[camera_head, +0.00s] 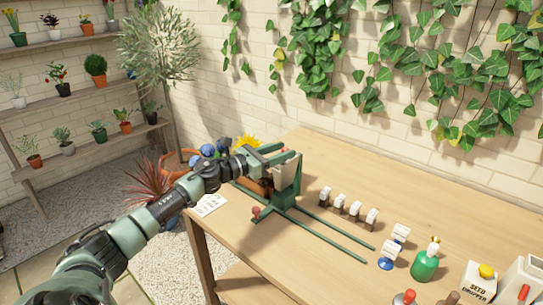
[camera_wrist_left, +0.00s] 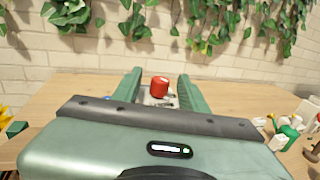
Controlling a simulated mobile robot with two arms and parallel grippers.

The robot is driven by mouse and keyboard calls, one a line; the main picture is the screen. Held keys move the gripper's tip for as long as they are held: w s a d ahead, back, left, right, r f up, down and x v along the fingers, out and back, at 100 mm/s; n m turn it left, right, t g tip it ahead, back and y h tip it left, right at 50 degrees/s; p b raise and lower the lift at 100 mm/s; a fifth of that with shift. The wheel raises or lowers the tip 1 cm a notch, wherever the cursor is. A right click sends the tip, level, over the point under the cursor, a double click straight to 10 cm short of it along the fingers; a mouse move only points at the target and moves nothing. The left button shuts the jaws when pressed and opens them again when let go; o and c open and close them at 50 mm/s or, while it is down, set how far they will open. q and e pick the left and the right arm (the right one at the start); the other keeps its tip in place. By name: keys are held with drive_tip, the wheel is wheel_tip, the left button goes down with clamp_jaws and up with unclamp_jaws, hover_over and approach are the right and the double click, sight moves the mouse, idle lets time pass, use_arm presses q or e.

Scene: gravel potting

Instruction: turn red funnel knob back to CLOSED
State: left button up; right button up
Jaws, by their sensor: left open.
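The red knob (camera_wrist_left: 159,87) shows in the left wrist view between the two green fingers of my left gripper (camera_wrist_left: 158,77), with a gap on each side. In the head view my left gripper (camera_head: 283,155) reaches in from the left and is open at the top of the pale funnel (camera_head: 287,173). The funnel sits on a green stand (camera_head: 283,200) on the table. The gripper and wrist hide most of the knob in the head view, and I cannot read its setting. My right gripper does not show.
Green rails (camera_head: 322,226) run from the stand along the wooden table (camera_head: 330,165). Several small white-topped pieces (camera_head: 355,208) stand beside them. A green bottle (camera_head: 425,264) and a seed dropper box (camera_head: 478,284) stand at the right. The table's back is clear.

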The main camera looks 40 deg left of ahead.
use_arm(q)
drive_tip(key=b+v, duration=0.1)
drive_tip(key=v, duration=0.5)
drive_tip(key=shift+s+b, duration=0.2)
drive_tip(key=shift+b, duration=0.1)
